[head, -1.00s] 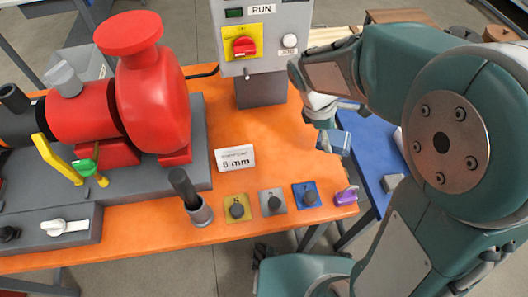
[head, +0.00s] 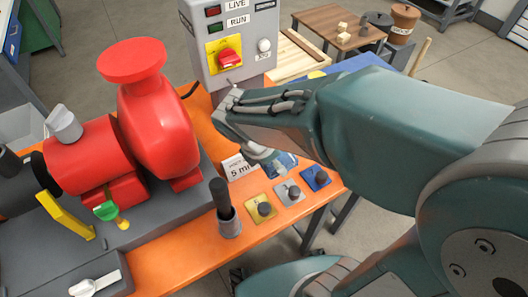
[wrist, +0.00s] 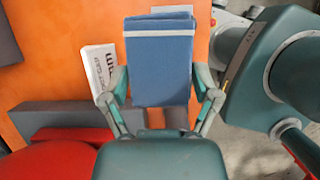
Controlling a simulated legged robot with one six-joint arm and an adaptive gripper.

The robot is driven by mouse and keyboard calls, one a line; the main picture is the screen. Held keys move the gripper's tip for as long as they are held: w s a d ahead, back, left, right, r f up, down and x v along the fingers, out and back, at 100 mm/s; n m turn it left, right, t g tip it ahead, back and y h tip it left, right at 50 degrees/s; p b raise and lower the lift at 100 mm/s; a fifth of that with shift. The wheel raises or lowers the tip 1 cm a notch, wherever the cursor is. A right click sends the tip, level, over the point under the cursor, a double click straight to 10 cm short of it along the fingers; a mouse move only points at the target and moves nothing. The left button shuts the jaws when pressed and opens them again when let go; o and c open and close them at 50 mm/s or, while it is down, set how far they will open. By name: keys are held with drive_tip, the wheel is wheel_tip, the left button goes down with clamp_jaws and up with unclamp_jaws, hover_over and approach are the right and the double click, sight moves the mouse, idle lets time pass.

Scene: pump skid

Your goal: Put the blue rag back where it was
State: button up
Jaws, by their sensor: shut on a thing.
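The blue rag (wrist: 158,62) is a folded blue cloth with a pale stripe, held between the two fingers of my gripper (wrist: 161,88) in the wrist view. In the head view my gripper (head: 264,158) is over the orange table (head: 205,262), close to the white "5 mm" card and the coloured plates. Only a small part of the rag (head: 287,162) shows there below my arm. I cannot tell how high the rag is above the table.
A red pump (head: 155,130) stands on a grey base at the left. A grey control box (head: 232,42) with a red knob stands behind my gripper. A dark cup (head: 228,222) with a black handle and several small coloured plates (head: 290,193) occupy the front edge. My arm hides the table's right part.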

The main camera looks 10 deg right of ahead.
drive_tip(key=w+d+f, duration=0.1)
drive_tip(key=w+f, duration=0.2)
drive_tip(key=w, duration=0.1)
drive_tip(key=w+f, duration=0.3)
drive_tip(key=w, duration=0.1)
drive_tip(key=w+d+f, duration=0.1)
drive_tip(key=w+f, duration=0.2)
drive_tip(key=w, duration=0.2)
drive_tip(key=shift+d+f, duration=0.2)
drive_tip(key=shift+d, duration=0.1)
drive_tip(key=shift+w+f, duration=0.15)
drive_tip(key=f, duration=0.3)
drive_tip(key=shift+w+a+f, duration=0.1)
drive_tip(key=shift+a+f, duration=0.05)
drive_tip(key=shift+a, duration=0.05)
drive_tip(key=shift+d+f, duration=0.15)
drive_tip(key=o, duration=0.9)
